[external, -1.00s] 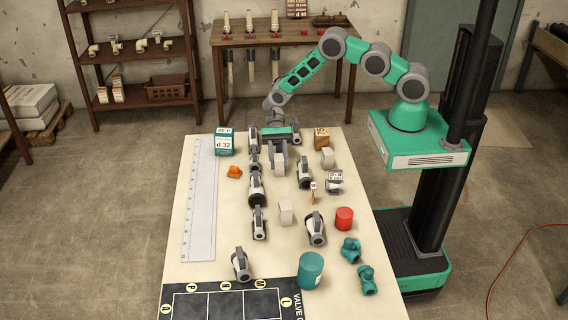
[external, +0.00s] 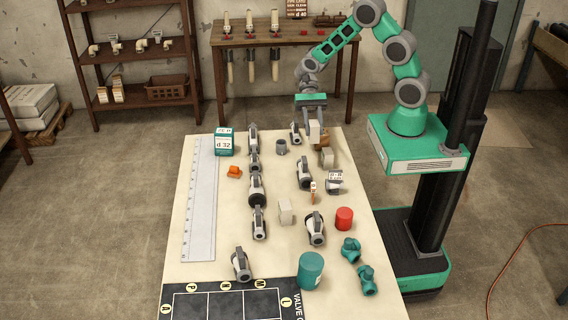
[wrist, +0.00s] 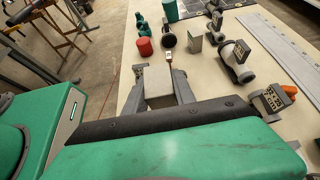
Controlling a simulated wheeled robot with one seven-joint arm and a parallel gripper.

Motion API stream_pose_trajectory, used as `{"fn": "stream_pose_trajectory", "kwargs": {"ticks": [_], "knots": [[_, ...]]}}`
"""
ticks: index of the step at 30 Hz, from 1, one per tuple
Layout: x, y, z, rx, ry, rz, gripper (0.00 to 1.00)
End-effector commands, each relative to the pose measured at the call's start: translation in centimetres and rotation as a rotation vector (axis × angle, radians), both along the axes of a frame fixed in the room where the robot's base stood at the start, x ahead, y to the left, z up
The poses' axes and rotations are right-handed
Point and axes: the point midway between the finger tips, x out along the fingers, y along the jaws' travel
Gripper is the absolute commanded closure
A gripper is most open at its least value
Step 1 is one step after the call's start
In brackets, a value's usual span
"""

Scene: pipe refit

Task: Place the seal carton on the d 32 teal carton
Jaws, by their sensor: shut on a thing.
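The d 32 teal carton (external: 224,144) stands upright at the far left of the table, with nothing on its top. My gripper (external: 313,120) is above the far right part of the table. It is shut on a plain pale block (external: 314,132), which also shows between the fingers in the wrist view (wrist: 158,84). I can read no lettering on this block.
A grey fitting (external: 281,147) and several valves stand nearby. A long ruler (external: 200,200) lies along the left side.

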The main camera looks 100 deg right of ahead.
Motion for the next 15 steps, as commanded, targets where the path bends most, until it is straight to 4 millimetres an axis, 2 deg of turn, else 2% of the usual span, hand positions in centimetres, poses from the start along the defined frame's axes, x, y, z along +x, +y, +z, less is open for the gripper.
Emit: {"fn": "stream_pose_trajectory", "kwargs": {"ticks": [3, 5, 8, 10, 15], "knots": [[-1.0, -0.3, 0.6, 0.0, -0.001, -0.012, 1.0], [-0.5, -0.7, 0.9, -0.002, -0.002, -0.041, 1.0], [1.8, -2.0, 1.7, -0.002, -0.005, -0.144, 1.0], [4.4, -3.3, 2.7, -0.004, -0.007, -0.253, 1.0], [10.8, -7.5, 7.1, -0.005, -0.012, -0.553, 1.0]]}}
